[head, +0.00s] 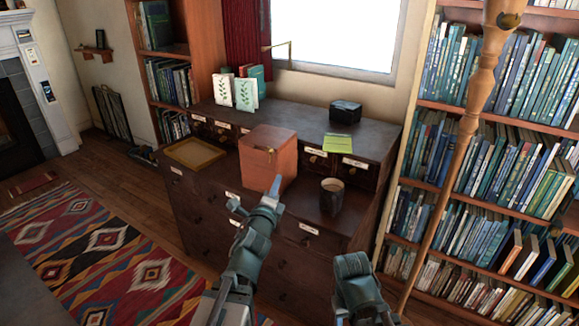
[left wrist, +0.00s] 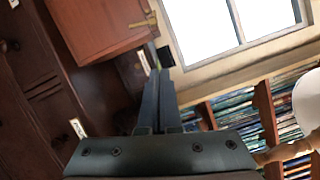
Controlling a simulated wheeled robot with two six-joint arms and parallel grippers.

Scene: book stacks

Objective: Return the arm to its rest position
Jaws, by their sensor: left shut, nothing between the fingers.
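My left arm reaches up from the bottom of the head view over the front of the dark wooden cabinet (head: 225,205). My left gripper (head: 275,184) is shut and empty, its fingertips just in front of the orange-brown box (head: 262,160). In the left wrist view the two fingers of my left gripper (left wrist: 158,78) lie together with nothing between them. The box (left wrist: 95,22) also shows there, tilted, at upper left. Part of my right arm shows at the bottom of the head view. Its gripper cannot be seen.
On the cabinet stand a dark mug (head: 332,195), a wooden tray (head: 193,152), a green notepad (head: 341,143), a black box (head: 345,111) and white books with leaf pictures (head: 246,94). A wooden pole (head: 465,135) stands before the right bookcase (head: 478,112). The left floor has a patterned rug (head: 100,245).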

